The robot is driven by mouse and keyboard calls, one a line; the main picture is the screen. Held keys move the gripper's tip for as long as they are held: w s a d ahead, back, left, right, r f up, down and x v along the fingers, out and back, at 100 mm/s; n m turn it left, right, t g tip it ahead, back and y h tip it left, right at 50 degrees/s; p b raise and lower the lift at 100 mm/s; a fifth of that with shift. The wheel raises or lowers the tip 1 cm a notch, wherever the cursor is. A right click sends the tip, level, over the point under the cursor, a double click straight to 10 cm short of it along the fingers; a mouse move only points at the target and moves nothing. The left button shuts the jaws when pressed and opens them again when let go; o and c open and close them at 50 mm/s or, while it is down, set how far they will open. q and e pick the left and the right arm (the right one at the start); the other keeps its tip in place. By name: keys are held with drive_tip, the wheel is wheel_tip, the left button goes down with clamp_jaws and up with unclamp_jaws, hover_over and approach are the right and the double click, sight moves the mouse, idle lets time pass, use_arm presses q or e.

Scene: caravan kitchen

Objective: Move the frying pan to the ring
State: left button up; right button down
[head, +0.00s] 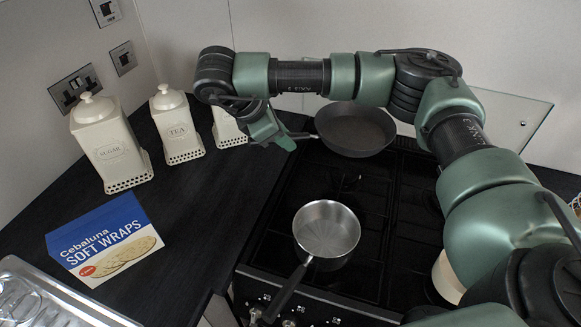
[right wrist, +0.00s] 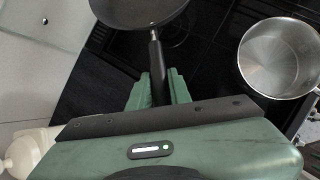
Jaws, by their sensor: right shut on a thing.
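The dark frying pan (head: 357,130) is at the back of the black hob, its handle pointing left. My right gripper (head: 287,139) is shut on the pan's handle. In the right wrist view, the handle (right wrist: 157,62) runs between the fingers of my right gripper (right wrist: 158,88), and part of the pan (right wrist: 138,8) shows at the top edge. Whether the pan touches the hob or is held above it, I cannot tell. The hob (head: 345,187) has dark rings and grates, partly covered by my arm. My left gripper does not show.
A steel saucepan (head: 326,231) stands at the front left of the hob, its handle pointing to the front. Cream canisters (head: 113,149) stand on the dark counter (head: 190,215) at the left. A soft wraps box (head: 105,240) lies near the metal sink (head: 45,300). A glass panel (head: 515,118) stands behind the hob.

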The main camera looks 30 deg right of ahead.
drive_tip(key=shift+w+f, duration=0.1)
drive_tip(key=shift+f, duration=5.4)
use_arm(q)
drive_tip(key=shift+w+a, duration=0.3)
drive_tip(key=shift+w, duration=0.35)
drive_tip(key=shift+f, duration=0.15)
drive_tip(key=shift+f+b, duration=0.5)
drive_tip(key=shift+b, duration=0.2)
use_arm(e)
drive_tip(key=shift+f, duration=0.5)
drive_tip(key=c, duration=1.6)
unclamp_jaws()
drive_tip(key=shift+c, duration=0.2)
drive_tip(key=o, duration=0.3)
drive_tip(key=shift+a, duration=0.1)
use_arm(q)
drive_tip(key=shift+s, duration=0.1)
use_arm(e)
drive_tip(key=shift+o, duration=0.2)
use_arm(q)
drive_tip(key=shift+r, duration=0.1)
use_arm(e)
drive_tip(key=shift+r, duration=0.1)
